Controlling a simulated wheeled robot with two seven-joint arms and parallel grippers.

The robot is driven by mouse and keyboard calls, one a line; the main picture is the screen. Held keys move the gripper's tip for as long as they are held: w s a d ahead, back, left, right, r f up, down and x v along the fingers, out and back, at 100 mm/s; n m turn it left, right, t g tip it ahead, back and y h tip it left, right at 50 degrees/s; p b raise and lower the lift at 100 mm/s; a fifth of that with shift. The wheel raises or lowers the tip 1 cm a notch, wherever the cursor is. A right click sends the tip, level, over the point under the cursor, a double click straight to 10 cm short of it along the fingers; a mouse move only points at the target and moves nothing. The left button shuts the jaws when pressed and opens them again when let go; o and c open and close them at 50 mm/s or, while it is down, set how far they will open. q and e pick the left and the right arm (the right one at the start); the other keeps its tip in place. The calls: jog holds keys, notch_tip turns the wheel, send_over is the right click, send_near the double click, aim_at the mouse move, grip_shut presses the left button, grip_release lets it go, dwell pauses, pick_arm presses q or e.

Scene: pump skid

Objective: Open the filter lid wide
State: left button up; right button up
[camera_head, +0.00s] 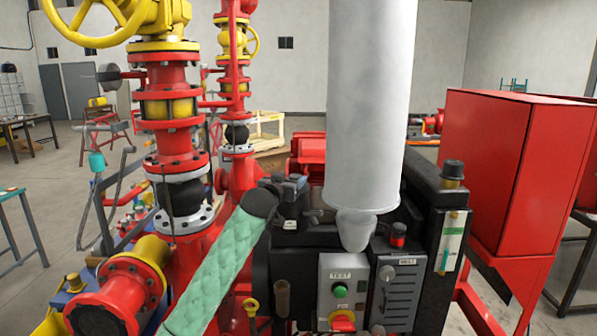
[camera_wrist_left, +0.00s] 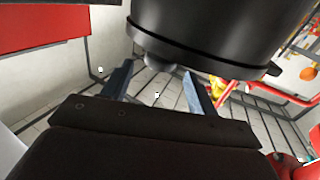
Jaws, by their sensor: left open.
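A large light grey cylinder (camera_head: 365,110) stands upright above the black machine block, with a rim and a rounded nub at its lower end. It looks like the filter, but I cannot tell which part is its lid. In the left wrist view a big dark cylinder (camera_wrist_left: 215,35) with a banded rim and a nub below fills the top, probably the same body in shade. My left gripper (camera_head: 291,187) is just left of the cylinder's lower end. Its fingers (camera_wrist_left: 158,72) are apart and empty, close under the rim. My right gripper does not show.
Below the cylinder are a TEST panel (camera_head: 341,275) with a green button and a slotted grey panel (camera_head: 400,292). Red and yellow valves (camera_head: 168,110) stand at the left. A red cabinet (camera_head: 510,160) stands at the right.

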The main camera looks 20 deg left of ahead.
aim_at(297, 175)
pick_arm(q)
jog(key=w, duration=0.1)
jog(key=w+p, duration=0.1)
jog(key=w, duration=0.1)
jog(key=w+p, duration=0.1)
jog(key=shift+w+d+f, duration=0.1)
jog(key=shift+w+d, duration=0.2)
jog(key=shift+w, duration=0.05)
jog(key=shift+w+p, duration=0.3)
jog(key=shift+w, duration=0.15)
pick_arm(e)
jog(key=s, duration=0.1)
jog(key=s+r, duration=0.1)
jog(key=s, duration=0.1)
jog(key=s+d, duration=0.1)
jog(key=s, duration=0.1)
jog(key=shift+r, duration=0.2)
pick_arm(q)
jog(key=shift+w+f, duration=0.15)
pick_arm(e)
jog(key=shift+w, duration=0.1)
pick_arm(q)
grip_shut()
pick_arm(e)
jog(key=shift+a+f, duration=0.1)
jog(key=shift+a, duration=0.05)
